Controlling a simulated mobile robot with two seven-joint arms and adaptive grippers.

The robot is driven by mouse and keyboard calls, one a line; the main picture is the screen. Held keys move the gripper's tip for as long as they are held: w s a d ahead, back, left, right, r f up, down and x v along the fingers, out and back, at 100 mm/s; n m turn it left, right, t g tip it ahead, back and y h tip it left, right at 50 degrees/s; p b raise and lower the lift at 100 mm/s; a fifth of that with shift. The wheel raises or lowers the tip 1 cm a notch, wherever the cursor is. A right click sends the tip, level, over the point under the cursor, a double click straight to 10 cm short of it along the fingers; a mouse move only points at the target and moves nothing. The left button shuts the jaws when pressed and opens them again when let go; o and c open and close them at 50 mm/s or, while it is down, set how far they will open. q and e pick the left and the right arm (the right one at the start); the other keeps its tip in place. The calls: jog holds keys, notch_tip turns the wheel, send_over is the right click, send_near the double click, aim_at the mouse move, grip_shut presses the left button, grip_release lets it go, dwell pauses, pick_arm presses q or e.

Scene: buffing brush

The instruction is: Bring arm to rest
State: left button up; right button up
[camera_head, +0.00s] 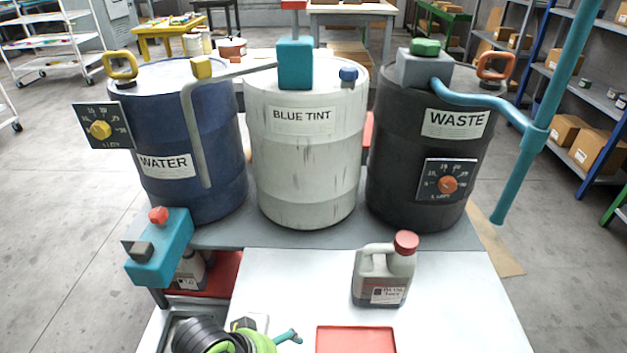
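Neither of my grippers nor my arms shows clearly in the head view. A white worktable (460,300) fills the lower middle of the view. On it stands a grey jug (372,265) with a red cap, upright. A red tray (355,340) lies at the bottom edge, partly cut off. At the lower left lie a black ribbed round part (197,337) and a bright green coil (258,342), both cut off by the frame. A teal box (160,250) with a red knob stands left of the table.
Behind the table stand a blue WATER drum (205,130), a white BLUE TINT drum (305,170) and a black WASTE drum (400,170). A teal pipe (545,110) reaches out on the right. The table's right half is mostly clear.

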pick_arm(q)
jog(key=s+a+f+n+y, duration=0.1)
jog(key=s+a+f+y, duration=0.35)
jog(key=s+a, duration=0.65)
notch_tip(320, 180, down, 20)
jog(key=a+f, duration=0.1)
jog(key=a, duration=0.1)
jog(key=s+a+r+g+p, duration=0.1)
jog(key=s+r+p, duration=0.2)
jog(key=s+p, duration=0.5)
jog(key=s+a+r+g+p, duration=0.1)
jog(key=s+r+p, duration=0.2)
jog(key=s+p, duration=0.4)
jog(key=p, duration=0.7)
jog(key=shift+s+a+r, duration=0.15)
jog(key=shift+s+a, duration=0.1)
jog(key=shift+s, duration=0.1)
pick_arm(e)
jog(key=s+d+r, duration=0.1)
jog(key=s+r, duration=0.1)
jog(key=s, duration=0.3)
jog(key=s+d+r+g, duration=0.1)
jog(key=s+r, duration=0.1)
jog(key=s, duration=0.3)
jog(key=s+r, duration=0.2)
jog(key=s, duration=0.4)
jog(key=shift+d+r, duration=0.35)
jog(key=shift+d, duration=0.05)
pick_arm(q)
jog(key=shift+h, duration=0.25)
